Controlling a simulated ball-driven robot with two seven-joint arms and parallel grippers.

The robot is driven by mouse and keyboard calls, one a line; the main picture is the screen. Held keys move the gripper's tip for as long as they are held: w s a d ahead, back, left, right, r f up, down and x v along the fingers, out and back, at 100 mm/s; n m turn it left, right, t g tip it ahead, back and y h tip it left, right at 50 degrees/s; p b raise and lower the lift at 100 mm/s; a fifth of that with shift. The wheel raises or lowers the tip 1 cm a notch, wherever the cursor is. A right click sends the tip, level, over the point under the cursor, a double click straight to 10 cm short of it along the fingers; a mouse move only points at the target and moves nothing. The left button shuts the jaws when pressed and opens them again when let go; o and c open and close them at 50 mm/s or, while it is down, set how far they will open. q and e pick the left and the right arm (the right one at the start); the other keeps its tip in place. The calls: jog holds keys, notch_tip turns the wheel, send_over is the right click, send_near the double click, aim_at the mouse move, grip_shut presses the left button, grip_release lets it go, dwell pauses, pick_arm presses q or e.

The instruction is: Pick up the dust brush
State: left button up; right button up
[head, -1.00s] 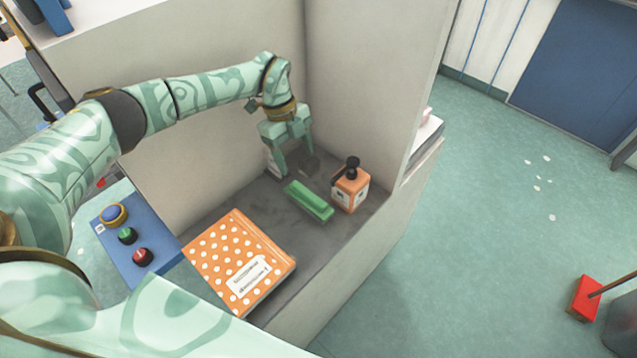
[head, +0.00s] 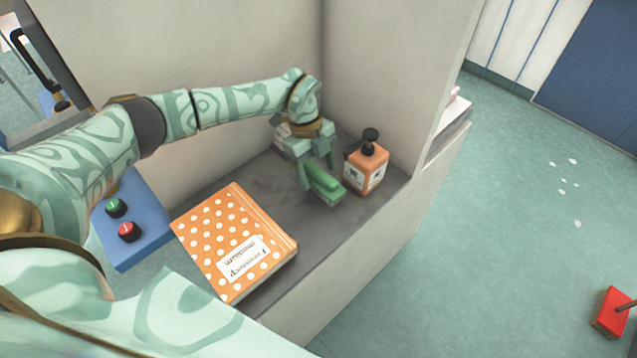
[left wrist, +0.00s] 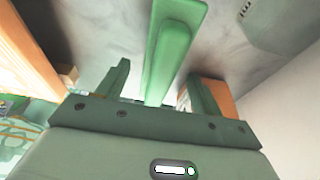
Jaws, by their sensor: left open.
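The dust brush is the long green bar (head: 325,184) lying on the grey shelf surface, left of the orange bottle. My left gripper (head: 319,180) is open and comes down over the brush, partly hiding its back end. In the left wrist view the brush (left wrist: 172,50) runs between the two open fingers of my left gripper (left wrist: 157,85). A gap shows on each side of it, so the fingers do not appear closed on it. My right gripper is not in view.
An orange pump bottle (head: 367,165) stands close to the right of the brush. An orange dotted notebook (head: 215,235) lies in front and to the left. A blue box with buttons (head: 140,240) is further left. Grey walls (head: 220,80) rise behind and to the right.

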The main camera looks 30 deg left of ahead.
pick_arm(q)
jog(key=b+x, duration=0.1)
jog(key=x, duration=0.2)
jog(key=shift+w+a, duration=0.1)
jog(key=shift+r, duration=0.2)
jog(key=c, duration=1.1)
jog(key=shift+c, duration=0.2)
